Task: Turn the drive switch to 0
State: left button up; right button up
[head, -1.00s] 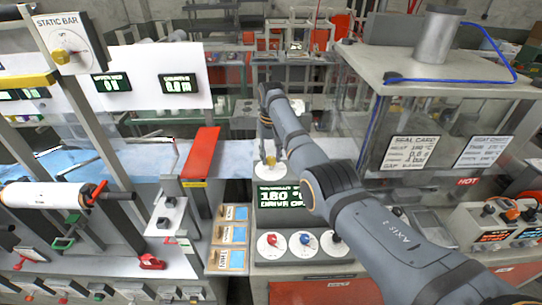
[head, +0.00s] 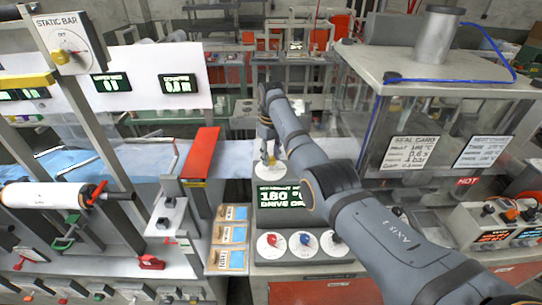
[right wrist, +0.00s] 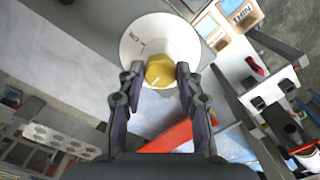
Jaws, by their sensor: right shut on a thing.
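The drive switch is a yellow knob (right wrist: 160,72) on a round white dial (right wrist: 147,36). In the head view its dial (head: 268,174) stands just behind the green-lit display (head: 281,197), which reads 180 with a line beginning DRIVE. My right gripper (right wrist: 155,76) is shut on the yellow knob, one finger at each side. In the head view the right gripper (head: 268,150) reaches down to the knob from above. Small dark marks show on the dial, but I cannot read the knob's setting surely. My left gripper is not in view.
Red (head: 270,242), blue (head: 306,239) and one more knob, partly covered by my arm, sit in front of the display. A tilted red plate (head: 201,153) stands to the left. A clear-walled sealing cabinet (head: 440,75) stands at right, with a HOT label below.

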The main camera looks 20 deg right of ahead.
aim_at(271, 159)
jog(key=shift+w+r, duration=0.15)
jog(key=shift+r, duration=0.05)
jog(key=o, duration=1)
jog(key=shift+c, duration=0.2)
jog(key=shift+o, duration=1)
jog(key=shift+f, duration=0.1)
notch_tip(271, 159, up, 12)
jog(key=shift+f, duration=0.1)
